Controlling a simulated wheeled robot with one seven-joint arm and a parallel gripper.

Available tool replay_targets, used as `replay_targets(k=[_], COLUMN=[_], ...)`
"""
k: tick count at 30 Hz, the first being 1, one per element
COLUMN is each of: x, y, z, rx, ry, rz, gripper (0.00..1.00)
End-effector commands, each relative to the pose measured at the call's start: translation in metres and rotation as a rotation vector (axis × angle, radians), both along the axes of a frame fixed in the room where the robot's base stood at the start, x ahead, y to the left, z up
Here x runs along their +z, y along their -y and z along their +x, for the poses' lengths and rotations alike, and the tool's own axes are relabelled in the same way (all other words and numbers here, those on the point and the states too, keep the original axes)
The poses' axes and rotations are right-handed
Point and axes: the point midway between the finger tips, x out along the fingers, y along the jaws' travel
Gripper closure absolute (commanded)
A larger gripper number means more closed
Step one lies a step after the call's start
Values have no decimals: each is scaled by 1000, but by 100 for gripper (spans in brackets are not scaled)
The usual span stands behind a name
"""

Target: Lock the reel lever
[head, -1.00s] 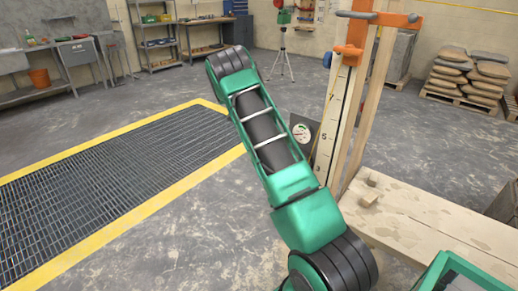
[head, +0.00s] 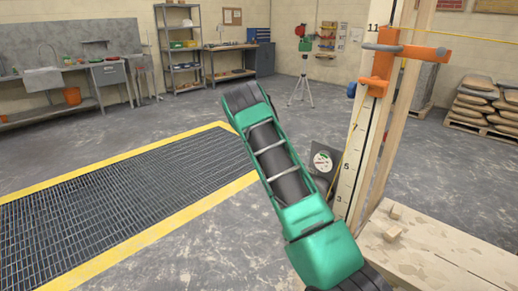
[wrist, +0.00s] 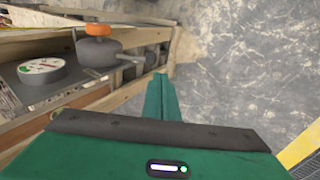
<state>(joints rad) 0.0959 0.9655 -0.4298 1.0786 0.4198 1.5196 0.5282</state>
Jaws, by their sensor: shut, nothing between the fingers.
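My gripper (wrist: 160,80) shows in the wrist view as green fingers held together, empty, pointing up the picture. To its upper left is a grey round drum (wrist: 95,52) with an orange knob (wrist: 98,30) on top and a flat grey piece at its side. This may be the reel and its lever; I cannot tell for sure. The fingertips look apart from it. A round white-faced dial (wrist: 40,67) lies further left on a dark plate; a similar dial (head: 322,161) shows beside the marked post in the head view.
An upright numbered post (head: 352,150) carries an orange clamp (head: 380,68) with a grey bar. A wooden platform (head: 440,250) stands at the lower right. A yellow-edged floor grating (head: 120,200) lies left. Bare concrete floor (wrist: 230,70) is right of my fingers.

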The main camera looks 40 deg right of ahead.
Motion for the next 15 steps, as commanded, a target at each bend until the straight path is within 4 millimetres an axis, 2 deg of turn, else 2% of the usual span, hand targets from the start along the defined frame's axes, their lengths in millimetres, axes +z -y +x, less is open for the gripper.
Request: replay_targets(k=[6, 15], x=[19, 38], y=[-10, -18], z=[27, 49], rx=[4, 5], ry=[1, -1], rz=[-1, 2], gripper=[100, 100])
